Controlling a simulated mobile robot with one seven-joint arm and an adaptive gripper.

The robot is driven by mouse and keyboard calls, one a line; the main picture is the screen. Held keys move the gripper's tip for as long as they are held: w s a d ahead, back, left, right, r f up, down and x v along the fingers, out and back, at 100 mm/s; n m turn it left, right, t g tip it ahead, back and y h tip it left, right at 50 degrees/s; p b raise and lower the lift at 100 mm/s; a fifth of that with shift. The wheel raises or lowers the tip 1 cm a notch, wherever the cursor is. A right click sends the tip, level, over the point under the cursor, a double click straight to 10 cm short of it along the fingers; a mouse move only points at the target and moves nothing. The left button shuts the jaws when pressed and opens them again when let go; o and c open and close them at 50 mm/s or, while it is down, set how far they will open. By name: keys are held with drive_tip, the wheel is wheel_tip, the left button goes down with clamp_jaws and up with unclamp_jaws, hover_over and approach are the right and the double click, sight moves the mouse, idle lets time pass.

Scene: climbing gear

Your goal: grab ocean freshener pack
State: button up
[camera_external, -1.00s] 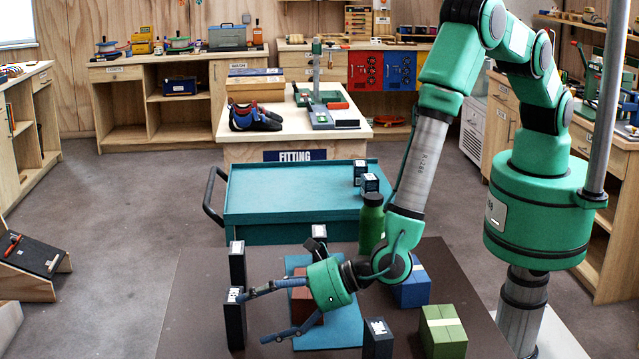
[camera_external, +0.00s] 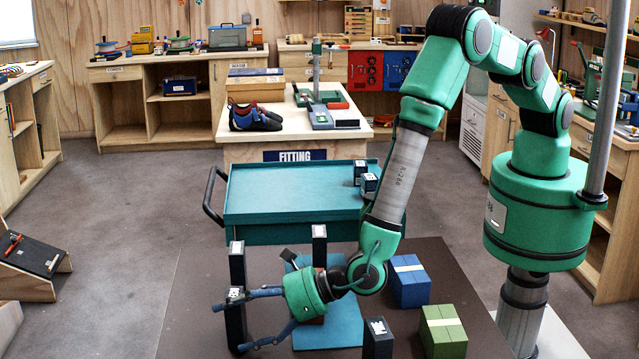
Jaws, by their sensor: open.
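Several slim dark packs with white tops stand upright on the brown table; their labels are too small to read, so I cannot tell which is the ocean freshener pack. One dark pack (camera_external: 236,328) stands at the table's left, between the spread blue fingers of my gripper (camera_external: 228,328). My gripper is open, one finger on the far side of this pack and one on the near side. I cannot tell whether either finger touches it. Another dark pack (camera_external: 237,265) stands just behind, a third (camera_external: 319,246) behind my wrist, and one more (camera_external: 378,340) at front right.
A blue box (camera_external: 409,284) and a green box (camera_external: 443,330), both banded, stand at right. A teal mat (camera_external: 345,325) lies under my wrist, with a brown item mostly hidden there. A teal cart (camera_external: 290,195) with dark packs stands beyond the table.

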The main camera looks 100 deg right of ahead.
idle(0.3)
drive_tip(key=c, duration=1)
drive_tip(key=shift+r, duration=0.1)
drive_tip(key=shift+r+p, duration=0.45)
drive_tip(key=shift+r, duration=4.5)
